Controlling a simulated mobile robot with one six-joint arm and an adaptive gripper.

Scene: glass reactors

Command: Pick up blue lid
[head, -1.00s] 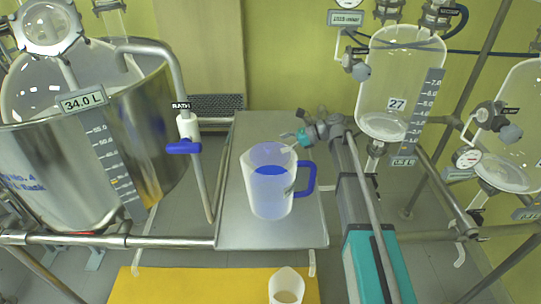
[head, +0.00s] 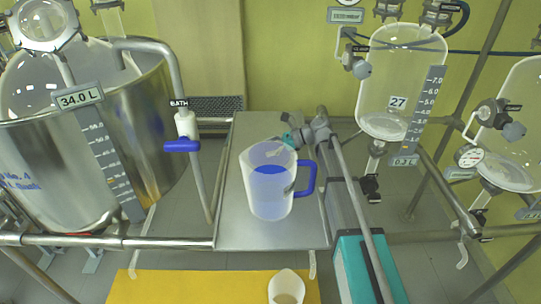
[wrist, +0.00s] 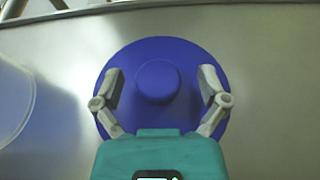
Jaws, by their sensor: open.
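The blue lid (wrist: 160,51), a round disc with a raised central knob, lies flat on the steel tabletop in the wrist view. My gripper (wrist: 161,80) is open over it, one finger on each side of the knob with gaps between. I cannot tell how far the fingertips are above the disc. In the head view my gripper (head: 287,146) is low behind the clear pitcher (head: 270,200), at its upper right. There I cannot make out the lid as separate from the blue seen in the pitcher.
The blue-handled pitcher stands upright on the narrow steel table (head: 235,228), close to my gripper. A large steel bath (head: 60,170) stands left, with a blue-handled valve (head: 182,146) near the table. Glass vessel 27 (head: 400,75) hangs right. A white beaker (head: 286,287) is in front.

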